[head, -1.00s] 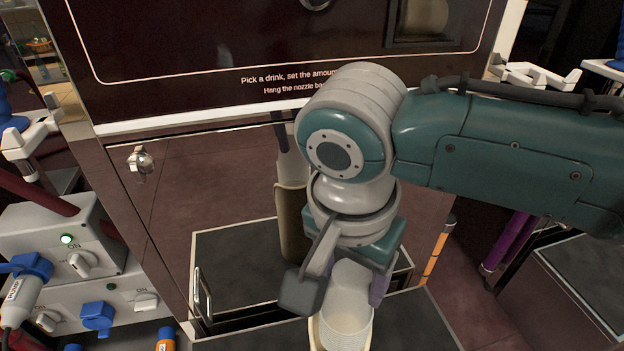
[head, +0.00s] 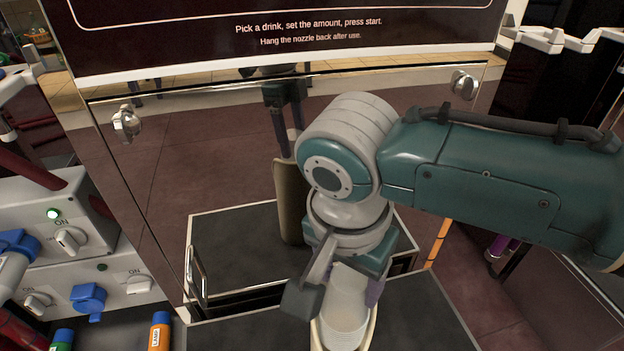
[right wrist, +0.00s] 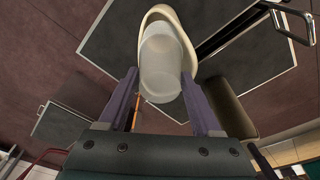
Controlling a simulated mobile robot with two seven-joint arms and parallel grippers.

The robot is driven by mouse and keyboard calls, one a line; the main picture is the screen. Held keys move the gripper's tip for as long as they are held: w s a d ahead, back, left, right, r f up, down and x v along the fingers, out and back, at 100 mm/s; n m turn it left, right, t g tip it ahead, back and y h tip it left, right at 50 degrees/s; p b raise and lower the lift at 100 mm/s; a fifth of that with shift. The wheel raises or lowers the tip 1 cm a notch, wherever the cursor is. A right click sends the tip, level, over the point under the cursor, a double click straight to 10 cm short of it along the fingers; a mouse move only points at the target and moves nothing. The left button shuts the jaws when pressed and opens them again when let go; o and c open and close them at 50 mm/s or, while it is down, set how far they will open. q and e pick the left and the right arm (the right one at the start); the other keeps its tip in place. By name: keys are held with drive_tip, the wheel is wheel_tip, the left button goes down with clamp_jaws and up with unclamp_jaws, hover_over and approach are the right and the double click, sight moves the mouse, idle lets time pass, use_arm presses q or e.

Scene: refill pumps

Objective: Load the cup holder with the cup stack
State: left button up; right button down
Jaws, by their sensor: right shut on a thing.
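The cup stack (head: 347,312) is white, translucent and ribbed. My right gripper (right wrist: 160,78) is shut on it, with a purple finger on each side in the right wrist view. The cup stack also shows there (right wrist: 160,60), with its far end inside the cream rim of the cup holder (right wrist: 152,13). In the head view the holder's cream edge (head: 317,336) curves around the stack low in the picture. How deep the stack sits is not clear. My right wrist hides the stack's upper end. My left gripper is not in view.
A dark tray surface (head: 425,310) lies around the holder, before a reflective cabinet front (head: 165,185) with a metal handle (head: 197,275). Grey switch boxes (head: 50,225) and capped bottles (head: 160,332) stand at left. An orange rod (head: 437,243) is at right.

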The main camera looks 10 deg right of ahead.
unclamp_jaws()
idle(0.3)
drive_tip(key=r+p, duration=0.2)
drive_tip(key=r, duration=0.1)
drive_tip(key=r+p, duration=0.2)
drive_tip(key=r, duration=0.1)
drive_tip(key=s+a+r+p, duration=0.1)
drive_tip(key=r+p, duration=0.1)
drive_tip(key=r, duration=0.1)
drive_tip(key=shift+r, duration=0.4)
